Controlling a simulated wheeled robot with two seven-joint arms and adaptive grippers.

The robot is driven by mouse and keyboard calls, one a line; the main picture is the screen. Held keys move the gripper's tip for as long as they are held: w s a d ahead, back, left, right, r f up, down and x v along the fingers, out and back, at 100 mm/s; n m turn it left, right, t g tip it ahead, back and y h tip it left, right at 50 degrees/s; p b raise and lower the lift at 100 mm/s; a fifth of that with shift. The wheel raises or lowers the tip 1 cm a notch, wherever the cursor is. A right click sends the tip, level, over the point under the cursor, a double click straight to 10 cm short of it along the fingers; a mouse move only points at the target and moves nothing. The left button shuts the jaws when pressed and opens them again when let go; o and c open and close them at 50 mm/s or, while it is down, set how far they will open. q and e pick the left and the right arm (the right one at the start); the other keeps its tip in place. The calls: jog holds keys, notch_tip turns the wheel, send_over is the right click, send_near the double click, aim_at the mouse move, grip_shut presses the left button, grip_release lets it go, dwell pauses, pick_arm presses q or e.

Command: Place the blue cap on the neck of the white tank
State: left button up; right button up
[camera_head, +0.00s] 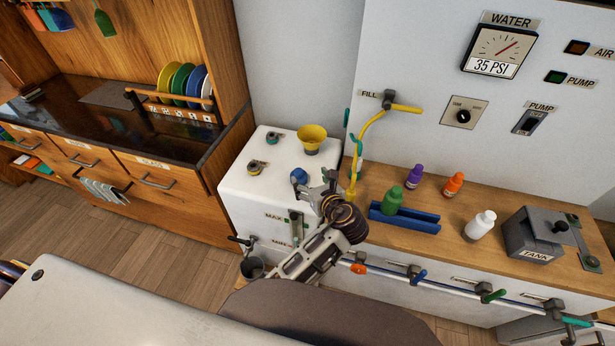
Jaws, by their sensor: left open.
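The white tank (245,190) is a white box with MAX and MIN marks on its front, left of the wooden counter. The blue cap (299,175) is on its top near the right side, just beyond my gripper; whether it sits on a neck cannot be told. A yellow funnel (312,139) stands on the tank top behind the cap and may hide an opening. Two small grey-green fittings (273,137) (255,167) are on the tank top at left. My left gripper (318,187) is open, close to the cap's right front side; contact cannot be told. My right gripper is out of view.
A yellow hose (366,145) hangs from the FILL tap beside the tank. The counter right holds a green bottle (393,200) by a blue tray (415,222), purple, orange and white bottles, and a grey TANK box (530,238).

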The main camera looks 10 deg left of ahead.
pick_arm(q)
jog(key=shift+s+d+r, duration=0.2)
jog(key=shift+s+d, duration=0.05)
jog(key=shift+s, duration=0.1)
